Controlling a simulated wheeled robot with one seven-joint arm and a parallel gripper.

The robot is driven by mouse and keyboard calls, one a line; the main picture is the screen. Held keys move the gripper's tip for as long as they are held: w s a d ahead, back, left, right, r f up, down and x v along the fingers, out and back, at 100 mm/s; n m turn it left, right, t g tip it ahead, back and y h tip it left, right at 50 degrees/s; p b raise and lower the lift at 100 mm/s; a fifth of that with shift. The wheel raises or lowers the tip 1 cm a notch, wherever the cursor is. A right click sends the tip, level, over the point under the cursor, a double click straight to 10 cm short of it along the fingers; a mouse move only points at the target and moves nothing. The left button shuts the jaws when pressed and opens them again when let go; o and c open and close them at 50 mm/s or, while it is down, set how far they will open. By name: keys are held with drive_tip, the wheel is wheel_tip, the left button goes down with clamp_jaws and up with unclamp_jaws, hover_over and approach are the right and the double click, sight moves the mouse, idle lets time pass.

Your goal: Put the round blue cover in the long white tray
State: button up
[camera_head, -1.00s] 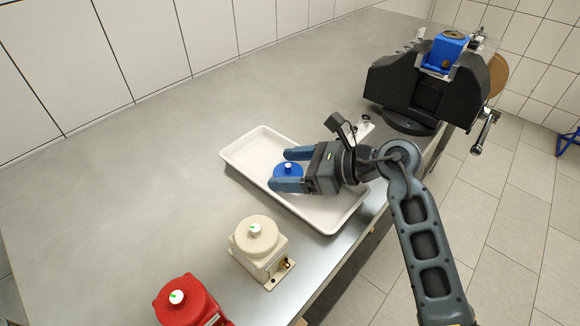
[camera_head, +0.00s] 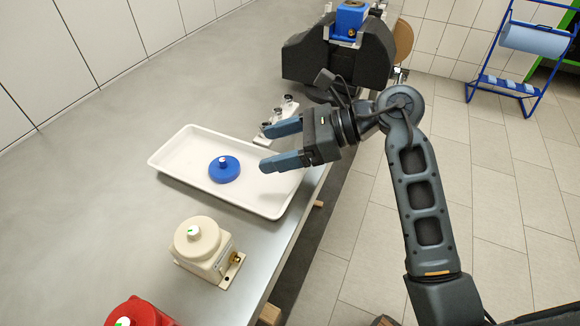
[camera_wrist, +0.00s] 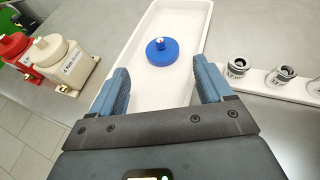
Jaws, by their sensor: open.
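The round blue cover (camera_head: 224,170) lies flat in the long white tray (camera_head: 180,184), with its small white-topped knob facing up. It also shows in the wrist view (camera_wrist: 162,51), beyond my fingertips and inside the tray (camera_wrist: 133,45). My gripper (camera_head: 268,148) is open and empty, to the right of the cover and apart from it, over the tray's right end. In the wrist view my gripper (camera_wrist: 160,75) has its two blue fingers spread wide with nothing between them.
A beige pump housing (camera_head: 203,250) and a red one (camera_head: 138,313) stand in front of the tray. A white holder with metal fittings (camera_head: 284,112) lies behind it. A black vise with a blue part (camera_head: 350,20) stands at the back. The table's left side is clear.

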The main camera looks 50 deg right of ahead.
drive_tip(key=shift+s, duration=0.1)
drive_tip(key=s+a+r+m+t+y, duration=0.2)
drive_tip(key=s+a+r+m+t, duration=0.15)
drive_tip(key=s+a+m, duration=0.3)
drive_tip(key=s+a+r+m+t+y, duration=0.3)
drive_tip(key=s+a+m+t, duration=0.1)
drive_tip(key=s+a+m, duration=0.25)
drive_tip(key=s+d+f+m+g+h, duration=0.1)
drive_tip(key=s+f+m+h, duration=0.2)
drive_tip(key=m, duration=0.7)
drive_tip(key=s+d+f+m+g+h, duration=0.1)
drive_tip(key=s+d+f+m+h, duration=0.1)
drive_tip(key=s+m+h, duration=0.4)
drive_tip(key=s+d+f+m+g+h, duration=0.1)
drive_tip(key=s+m, duration=0.6)
drive_tip(key=m, duration=0.8)
wheel_tip(320, 180, down, 3)
drive_tip(key=d+h, duration=0.1)
drive_tip(key=h, duration=0.2)
drive_tip(key=shift+s+r+h, duration=0.15)
drive_tip(key=shift+s+h, duration=0.1)
drive_tip(key=shift+h, duration=0.05)
